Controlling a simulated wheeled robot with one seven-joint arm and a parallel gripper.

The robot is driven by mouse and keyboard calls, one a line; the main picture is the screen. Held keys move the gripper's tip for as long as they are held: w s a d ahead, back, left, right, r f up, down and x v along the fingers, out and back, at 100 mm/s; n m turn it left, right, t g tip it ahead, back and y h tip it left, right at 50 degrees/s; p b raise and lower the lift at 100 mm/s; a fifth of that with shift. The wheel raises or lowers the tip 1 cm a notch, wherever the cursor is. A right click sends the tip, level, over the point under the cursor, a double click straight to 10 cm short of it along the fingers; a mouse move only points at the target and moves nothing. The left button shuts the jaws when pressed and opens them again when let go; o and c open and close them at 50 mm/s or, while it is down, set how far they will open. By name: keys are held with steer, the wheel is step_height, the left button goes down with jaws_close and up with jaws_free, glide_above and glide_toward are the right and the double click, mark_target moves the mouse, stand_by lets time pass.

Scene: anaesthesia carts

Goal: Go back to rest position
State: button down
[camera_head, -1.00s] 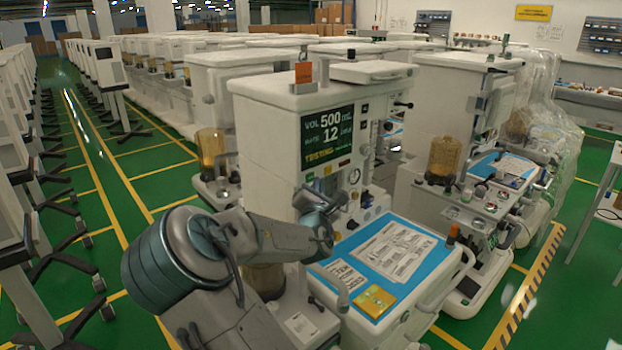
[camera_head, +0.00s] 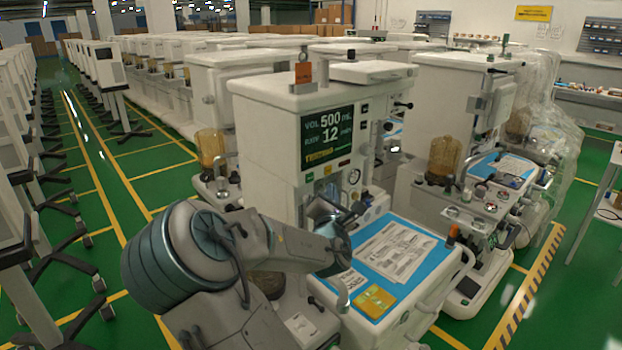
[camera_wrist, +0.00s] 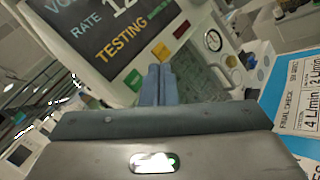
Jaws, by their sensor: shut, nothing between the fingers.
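My gripper shows in the wrist view (camera_wrist: 160,72), its two blue-grey fingers pressed together with nothing between them. They point toward the front panel of the nearest anaesthesia cart (camera_head: 262,140), below its dark display (camera_head: 327,137) reading VOL 500, RATE 12 and TESTING. In the head view my arm reaches in from the lower left, and its wrist end is in front of the cart, left of the blue work surface (camera_head: 413,228). The fingers themselves are hard to make out there. Whether anything touches the cart cannot be told.
Printed sheets (camera_head: 388,252) and a yellow card (camera_head: 374,301) lie on the blue surface. A second cart (camera_head: 445,110) stands to the right, partly beside plastic wrapping (camera_head: 540,140). Rows of carts fill the back and left. Green floor aisle (camera_head: 120,190) is open at left.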

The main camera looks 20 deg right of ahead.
stand_by(0.4)
steer(key=s+a+f+m+g+y, duration=0.25)
steer(key=s+f+m+g, duration=0.5)
steer(key=f+m, duration=0.45)
steer(key=s+a+r+m+g+y, duration=0.2)
steer(key=s+a, duration=0.5)
steer(key=s, duration=0.5)
steer(key=s+a+r+m+g+y, duration=0.3)
steer(key=s+a+r+m+g, duration=0.2)
steer(key=s+a+m, duration=0.3)
steer(key=s+m, duration=0.1)
steer(key=s, duration=0.3)
steer(key=shift+s+r+m+y, duration=0.3)
steer(key=shift+s+r+y, duration=0.05)
steer(key=shift+s, duration=0.05)
steer(key=shift+a, duration=0.1)
stand_by(0.4)
